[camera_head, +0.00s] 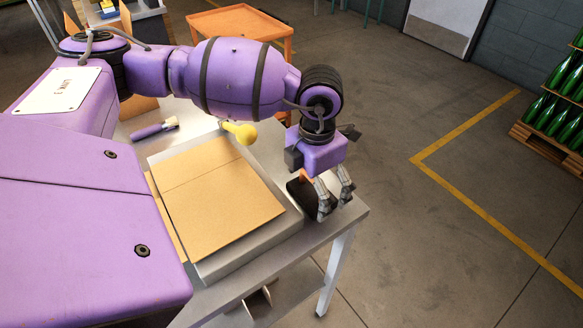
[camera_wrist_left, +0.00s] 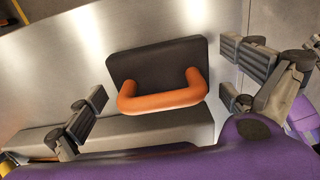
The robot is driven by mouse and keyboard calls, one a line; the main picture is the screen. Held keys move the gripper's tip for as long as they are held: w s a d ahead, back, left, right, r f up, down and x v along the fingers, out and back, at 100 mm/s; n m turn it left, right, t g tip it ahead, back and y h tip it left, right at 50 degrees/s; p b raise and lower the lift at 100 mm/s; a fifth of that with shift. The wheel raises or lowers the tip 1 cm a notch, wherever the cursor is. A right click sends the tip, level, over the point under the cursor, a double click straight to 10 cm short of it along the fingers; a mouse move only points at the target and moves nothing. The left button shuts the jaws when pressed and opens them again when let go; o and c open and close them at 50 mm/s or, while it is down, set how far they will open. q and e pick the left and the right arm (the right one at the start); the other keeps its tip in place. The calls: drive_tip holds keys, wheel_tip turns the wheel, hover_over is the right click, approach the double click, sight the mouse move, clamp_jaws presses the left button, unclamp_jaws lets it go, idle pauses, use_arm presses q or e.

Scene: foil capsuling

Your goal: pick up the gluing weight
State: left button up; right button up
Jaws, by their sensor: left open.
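The gluing weight is a dark block with an orange U-shaped handle. In the left wrist view the weight (camera_wrist_left: 158,66) lies on the bright metal table, its orange handle (camera_wrist_left: 165,99) between my spread fingers. In the head view the weight (camera_head: 300,193) is near the table's right corner, partly hidden by my gripper. My left gripper (camera_head: 335,203) is open and empty, pointing down over the weight. Its fingers stand to either side of the handle in the wrist view (camera_wrist_left: 163,97), with no contact visible. My right gripper is out of view.
A grey tray (camera_head: 290,228) holding cardboard (camera_head: 225,205) lies directly left of the weight. A yellow-headed tool (camera_head: 240,132) and a purple-handled brush (camera_head: 153,129) lie behind it. The table (camera_head: 345,217) ends just right of the gripper. An orange cart (camera_head: 240,22) stands behind.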

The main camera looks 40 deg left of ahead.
use_arm(q)
drive_tip(key=shift+f, duration=0.1)
drive_tip(key=shift+w, duration=0.1)
drive_tip(key=c, duration=1.9)
